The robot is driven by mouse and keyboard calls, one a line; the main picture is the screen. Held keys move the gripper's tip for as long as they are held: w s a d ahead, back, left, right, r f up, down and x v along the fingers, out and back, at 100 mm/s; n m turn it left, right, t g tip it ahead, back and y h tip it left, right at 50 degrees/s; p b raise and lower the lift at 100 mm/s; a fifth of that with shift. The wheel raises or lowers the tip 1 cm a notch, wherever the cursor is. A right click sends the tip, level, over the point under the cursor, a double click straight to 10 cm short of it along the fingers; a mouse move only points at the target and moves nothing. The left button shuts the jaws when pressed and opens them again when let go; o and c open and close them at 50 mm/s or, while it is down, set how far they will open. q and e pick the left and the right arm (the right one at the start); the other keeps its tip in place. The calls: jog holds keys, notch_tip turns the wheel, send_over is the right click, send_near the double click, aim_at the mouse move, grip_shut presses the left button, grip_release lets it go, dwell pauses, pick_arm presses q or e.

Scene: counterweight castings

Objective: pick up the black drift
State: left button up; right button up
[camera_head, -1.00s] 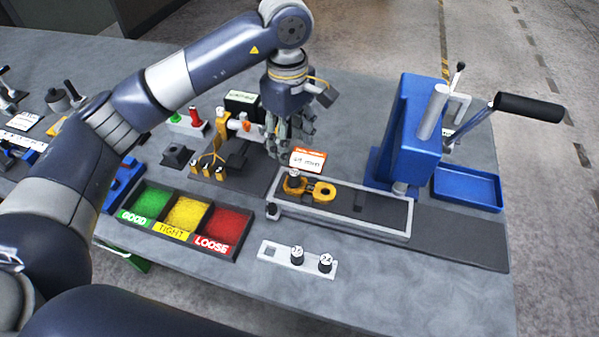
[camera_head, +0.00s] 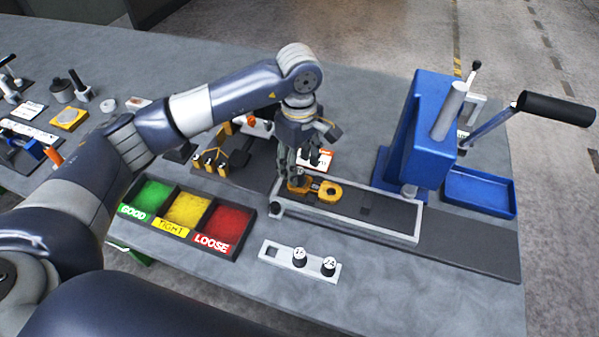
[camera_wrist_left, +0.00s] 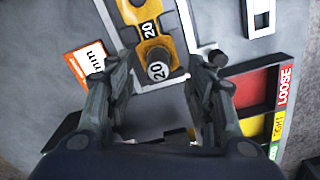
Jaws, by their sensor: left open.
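The drift appears to be the short black plug (camera_wrist_left: 158,70) with a white "20" face, between my fingers in the left wrist view. It stands at the near end of a yellow casting (camera_wrist_left: 138,12), also marked 20. In the head view the casting (camera_head: 329,192) lies in the grey-rimmed fixture (camera_head: 365,224), and my fingers mostly hide the plug. My left gripper (camera_head: 298,172) points down over the fixture's left end. Its open fingers (camera_wrist_left: 160,78) are on either side of the plug, with no clear contact seen. My right gripper is out of view.
A white rack (camera_head: 277,256) holds two black plugs with white tops. The GOOD, TIGHT and LOOSE tray (camera_head: 180,243) is at the left. A dark knob (camera_head: 276,209) is at the fixture's corner. A blue press (camera_head: 422,130) stands right.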

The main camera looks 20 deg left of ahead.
aim_at(300, 170)
pick_arm(q)
notch_tip(300, 170, down, 3)
jog(key=shift+w+f+p, duration=0.1)
jog(key=shift+p, duration=0.7)
jog(key=shift+f, duration=0.3)
jog(key=c, duration=1.2)
jog(key=shift+o, duration=0.2)
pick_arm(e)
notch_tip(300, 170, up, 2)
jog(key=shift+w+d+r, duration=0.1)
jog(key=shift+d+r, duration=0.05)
pick_arm(q)
jog(key=shift+w+r, duration=0.1)
grip_shut()
